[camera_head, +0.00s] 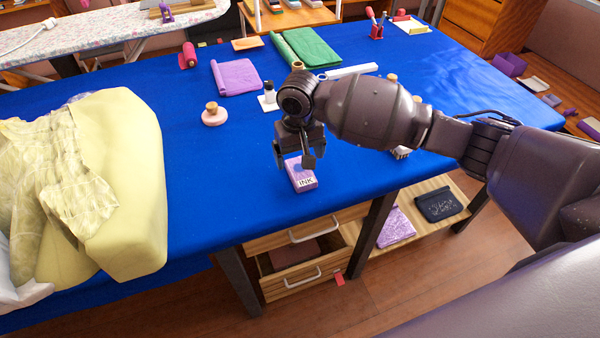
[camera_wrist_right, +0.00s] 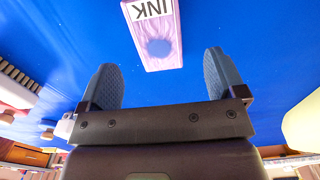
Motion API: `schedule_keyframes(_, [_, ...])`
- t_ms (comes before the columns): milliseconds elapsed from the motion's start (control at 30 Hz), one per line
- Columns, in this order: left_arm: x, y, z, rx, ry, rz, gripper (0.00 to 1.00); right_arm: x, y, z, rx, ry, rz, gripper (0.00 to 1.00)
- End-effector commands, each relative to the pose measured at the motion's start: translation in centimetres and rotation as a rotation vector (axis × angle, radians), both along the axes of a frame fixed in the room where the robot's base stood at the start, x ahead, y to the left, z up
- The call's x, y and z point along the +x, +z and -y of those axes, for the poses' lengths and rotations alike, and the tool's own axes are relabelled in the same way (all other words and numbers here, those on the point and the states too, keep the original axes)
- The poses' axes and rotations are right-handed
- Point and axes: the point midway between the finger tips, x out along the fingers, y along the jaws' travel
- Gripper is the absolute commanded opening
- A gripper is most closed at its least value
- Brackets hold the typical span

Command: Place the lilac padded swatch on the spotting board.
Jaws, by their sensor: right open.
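The lilac padded swatch (camera_head: 302,176) lies on the blue table near its front edge. It carries a white INK label and also shows in the right wrist view (camera_wrist_right: 160,22), with a dark round stain on it. My right gripper (camera_head: 294,161) is open above the swatch and partly covers it in the head view. In the right wrist view the swatch lies just beyond my open, empty fingertips (camera_wrist_right: 160,66), apart from them. I cannot tell for certain which thing is the spotting board; a long white board (camera_head: 348,71) lies farther back. My left gripper is out of view.
A yellow padded form with a patterned garment (camera_head: 125,180) fills the table's left side. A round wooden-knobbed item (camera_head: 213,117), a purple cloth (camera_head: 237,77) and a green roll (camera_head: 312,48) lie farther back. The blue table (camera_head: 200,180) is clear left of the swatch.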

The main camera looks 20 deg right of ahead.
Motion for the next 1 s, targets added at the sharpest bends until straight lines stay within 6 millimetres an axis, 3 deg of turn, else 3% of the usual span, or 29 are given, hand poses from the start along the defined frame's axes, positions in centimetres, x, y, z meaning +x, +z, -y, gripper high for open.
schedule_keyframes(333, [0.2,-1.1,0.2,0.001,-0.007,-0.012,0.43,0.4,-4.6,0.2,0.000,0.001,-0.005,0.89])
schedule_keyframes(633, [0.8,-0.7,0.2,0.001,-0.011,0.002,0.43,0.5,-4.7,0.2,0.000,0.001,0.001,0.88])
schedule_keyframes(1000, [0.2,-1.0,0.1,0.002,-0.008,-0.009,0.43,0.5,-4.7,0.2,0.000,0.000,0.001,0.32])
